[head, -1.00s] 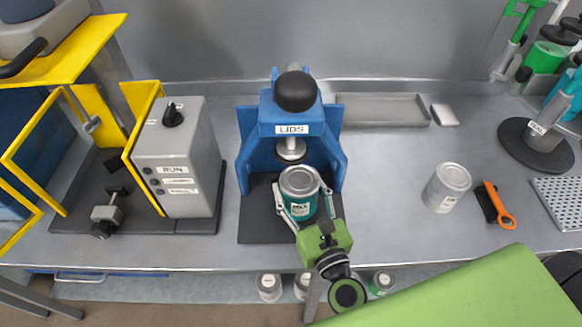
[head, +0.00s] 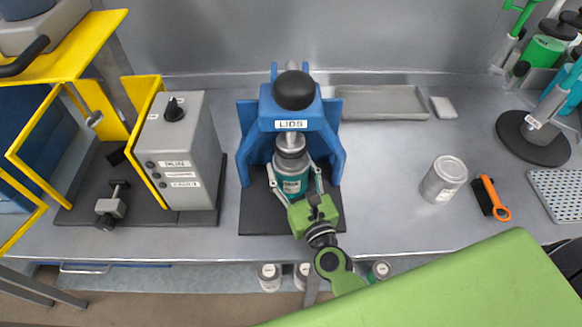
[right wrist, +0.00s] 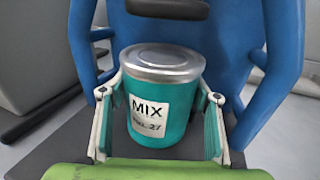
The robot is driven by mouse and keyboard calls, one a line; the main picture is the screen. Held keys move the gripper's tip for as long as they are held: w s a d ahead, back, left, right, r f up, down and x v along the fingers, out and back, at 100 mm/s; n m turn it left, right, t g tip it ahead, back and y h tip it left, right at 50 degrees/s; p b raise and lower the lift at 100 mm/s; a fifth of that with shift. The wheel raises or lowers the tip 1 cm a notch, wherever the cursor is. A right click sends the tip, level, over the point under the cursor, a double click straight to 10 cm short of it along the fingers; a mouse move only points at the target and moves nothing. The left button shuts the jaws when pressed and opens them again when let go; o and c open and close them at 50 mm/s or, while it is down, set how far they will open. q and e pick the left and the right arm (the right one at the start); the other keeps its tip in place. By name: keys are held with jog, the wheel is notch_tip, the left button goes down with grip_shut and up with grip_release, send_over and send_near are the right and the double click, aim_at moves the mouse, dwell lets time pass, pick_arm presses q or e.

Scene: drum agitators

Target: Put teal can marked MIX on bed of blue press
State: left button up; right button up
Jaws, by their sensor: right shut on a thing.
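The teal can marked MIX (right wrist: 163,125) has a silver lid and stands upright in the right wrist view. It also shows in the head view (head: 292,185), under the ram of the blue press, which hides part of its lid. The blue press (head: 291,110) is labelled LIDS and has a dark bed (head: 262,222). My right gripper (head: 291,188) is shut on the can, one finger on each side, as the right wrist view (right wrist: 160,120) also shows. The can is over the bed; I cannot tell whether its bottom touches it. My left gripper is not in view.
A grey control box (head: 180,150) with a yellow guard stands left of the press. A shallow grey tray (head: 382,102) is behind. The bench between press and silver can is clear.

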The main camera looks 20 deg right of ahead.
jog(key=shift+r, duration=0.1)
jog(key=shift+f, duration=0.2)
jog(key=o, duration=1.4)
jog(key=shift+o, duration=0.2)
jog(key=shift+r, duration=0.15)
jog(key=shift+s, duration=0.2)
jog(key=s+b, duration=0.4)
jog(key=s, duration=0.7)
jog(key=shift+d+b, duration=0.15)
jog(key=shift+b, duration=0.15)
jog(key=shift+s, duration=0.3)
